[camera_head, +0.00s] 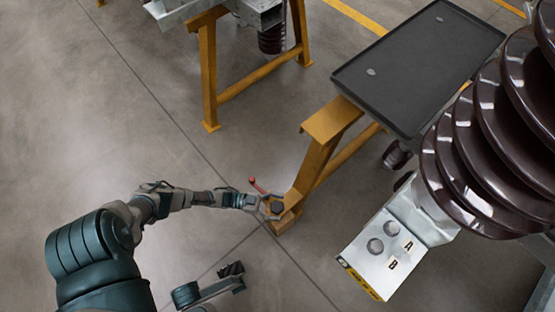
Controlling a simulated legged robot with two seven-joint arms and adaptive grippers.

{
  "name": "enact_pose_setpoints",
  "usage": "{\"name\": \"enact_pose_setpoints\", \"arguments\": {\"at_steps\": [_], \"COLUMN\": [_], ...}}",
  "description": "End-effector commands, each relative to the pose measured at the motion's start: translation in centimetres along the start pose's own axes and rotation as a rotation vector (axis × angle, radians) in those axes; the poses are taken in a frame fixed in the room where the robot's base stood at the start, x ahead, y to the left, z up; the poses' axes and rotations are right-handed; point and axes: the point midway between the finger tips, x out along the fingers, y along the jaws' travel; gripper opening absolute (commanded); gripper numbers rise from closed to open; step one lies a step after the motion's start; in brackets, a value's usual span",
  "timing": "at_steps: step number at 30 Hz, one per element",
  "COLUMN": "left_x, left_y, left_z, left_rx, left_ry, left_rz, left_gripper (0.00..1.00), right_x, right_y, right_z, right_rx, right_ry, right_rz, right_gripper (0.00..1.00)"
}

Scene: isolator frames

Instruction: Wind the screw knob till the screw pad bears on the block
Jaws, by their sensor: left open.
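My left gripper (273,208) is open at the lower end of a yellow trestle leg. Its fingers are around or just beside a small dark round knob (277,207), which looks like the screw knob; contact cannot be made out. A short red lever (258,187) stands up just behind the gripper. A yellow-brown block-like foot (286,222) shows under the knob; whether it is the task's block is unclear. I cannot make out the screw pad. A dark jointed part, probably of my right arm, shows at the bottom; its gripper's state is unclear.
A yellow trestle (316,160) rises behind the knob, beside a dark tray (420,65). A large brown ribbed insulator (490,140) fills the right side, above a white plate (385,250) marked A and B. Another yellow trestle (208,75) stands at the back. The left floor is clear.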

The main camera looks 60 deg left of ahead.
Motion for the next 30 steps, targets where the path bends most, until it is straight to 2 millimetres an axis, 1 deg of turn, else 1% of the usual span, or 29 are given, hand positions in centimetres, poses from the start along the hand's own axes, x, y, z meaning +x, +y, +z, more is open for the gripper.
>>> {"name": "enact_pose_setpoints", "arguments": {"at_steps": [3, 5, 8, 11, 18, 21, 25, 30], "left_x": [-0.1, -0.3, -1.4, -3.4, -8.7, -10.3, -11.6, -12.0], "left_y": [0.0, 0.0, 0.0, 0.0, -0.1, -0.1, -0.1, -0.1], "left_z": [0.0, 0.0, 0.1, 0.1, 0.2, 0.2, 0.2, 0.2], "left_rx": [0.000, 0.000, -0.001, -0.001, -0.001, -0.001, -0.002, -0.002], "left_ry": [0.000, -0.001, -0.003, -0.004, -0.004, -0.003, -0.002, 0.000], "left_rz": [0.000, 0.000, 0.000, 0.000, -0.001, -0.001, -0.001, 0.000], "left_gripper": [0.79, 0.79, 0.79, 0.79, 0.79, 0.79, 0.79, 0.79], "right_x": [0.1, 0.1, 0.1, 0.1, 0.1, 0.1, 0.1, 0.1], "right_y": [0.0, -0.1, -0.1, -0.1, -0.1, 0.0, 0.0, 0.0], "right_z": [0.0, -0.3, -0.3, -0.3, -0.3, -0.3, -0.3, -0.3], "right_rx": [0.000, -0.001, -0.001, 0.000, 0.000, 0.000, 0.000, 0.000], "right_ry": [0.001, 0.004, 0.004, 0.004, 0.004, 0.004, 0.004, 0.004], "right_rz": [-0.003, -0.004, -0.003, -0.002, -0.001, -0.001, 0.000, 0.000], "right_gripper": [0.79, 0.79, 0.79, 0.79, 0.79, 0.79, 0.79, 0.79]}}
